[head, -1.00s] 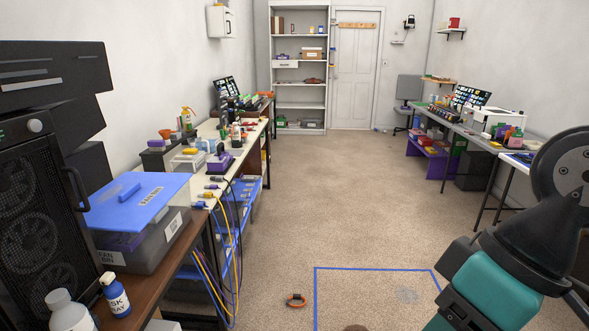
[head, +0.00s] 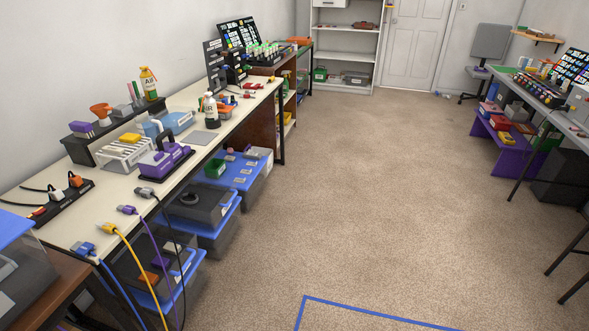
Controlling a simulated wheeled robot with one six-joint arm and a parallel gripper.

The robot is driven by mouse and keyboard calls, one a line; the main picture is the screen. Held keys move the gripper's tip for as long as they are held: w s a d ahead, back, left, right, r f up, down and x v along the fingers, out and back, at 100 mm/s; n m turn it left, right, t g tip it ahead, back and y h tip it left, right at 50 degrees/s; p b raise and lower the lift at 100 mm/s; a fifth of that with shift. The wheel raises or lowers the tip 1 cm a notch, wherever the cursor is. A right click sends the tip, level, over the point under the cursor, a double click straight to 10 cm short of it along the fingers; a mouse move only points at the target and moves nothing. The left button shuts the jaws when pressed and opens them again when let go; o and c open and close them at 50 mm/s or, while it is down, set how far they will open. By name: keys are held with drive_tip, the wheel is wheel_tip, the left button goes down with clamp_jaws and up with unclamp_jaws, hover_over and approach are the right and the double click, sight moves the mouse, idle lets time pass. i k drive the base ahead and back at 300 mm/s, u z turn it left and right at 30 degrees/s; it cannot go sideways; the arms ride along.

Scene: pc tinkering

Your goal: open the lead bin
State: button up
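No label reading "lead" can be made out, so I cannot tell which container is the lead bin. Several grey bins with blue trim sit low under the left bench. The near bin (head: 133,252) is partly hidden by hanging cables, the middle bin (head: 205,203) has a dark grey top, and the far bin (head: 259,183) carries small items on a blue surface. Another grey bin with a blue lid (head: 14,232) stands at the left edge on a brown table, cut off by the frame. My gripper is not in view.
Yellow, purple, black and blue cables (head: 137,262) hang over the front edge of the left bench (head: 78,222). A blue taped outline (head: 372,314) lies on the floor. The middle floor is clear. Shelves (head: 345,45) stand at the back, a workbench at right.

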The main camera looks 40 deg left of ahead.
sight(212, 206)
drive_tip(key=u, duration=0.1)
drive_tip(key=i, duration=2)
drive_tip(key=u, duration=1.3)
drive_tip(key=i, duration=1.35)
drive_tip(key=u, duration=1.1)
drive_tip(key=i, duration=0.25)
drive_tip(key=u, duration=0.1)
